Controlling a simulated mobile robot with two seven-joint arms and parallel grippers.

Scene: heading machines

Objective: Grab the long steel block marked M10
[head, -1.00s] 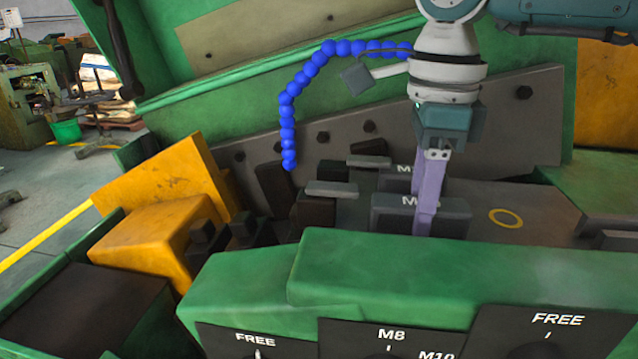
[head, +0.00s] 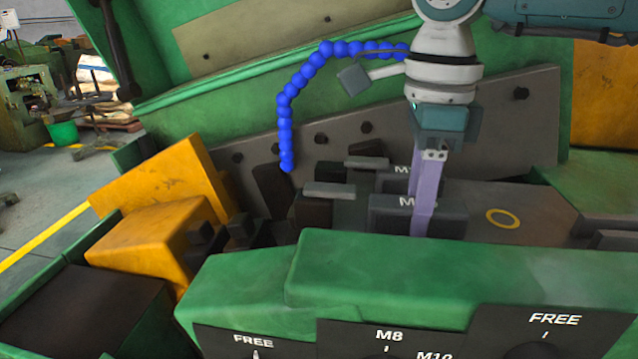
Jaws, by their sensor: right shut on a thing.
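Two long dark steel blocks lie inside the green machine, one behind the other. The front steel block (head: 388,214) has a white mark starting with M; my finger covers the rest, so I cannot read whether it is M10. The rear steel block (head: 391,181) also has a partly hidden mark starting with M. My right gripper (head: 422,233) points down with its pale purple fingers at the front block and is shut on it. The lower fingertips are partly hidden behind the green front wall. My left gripper is not in view.
A blue jointed hose (head: 286,125) hangs left of my right arm. A green wall (head: 420,270) stands in front, with dark plates labelled FREE, M8 and M10. A yellow ring (head: 503,218) marks clear grey surface to the right. Yellow blocks (head: 150,240) stand left.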

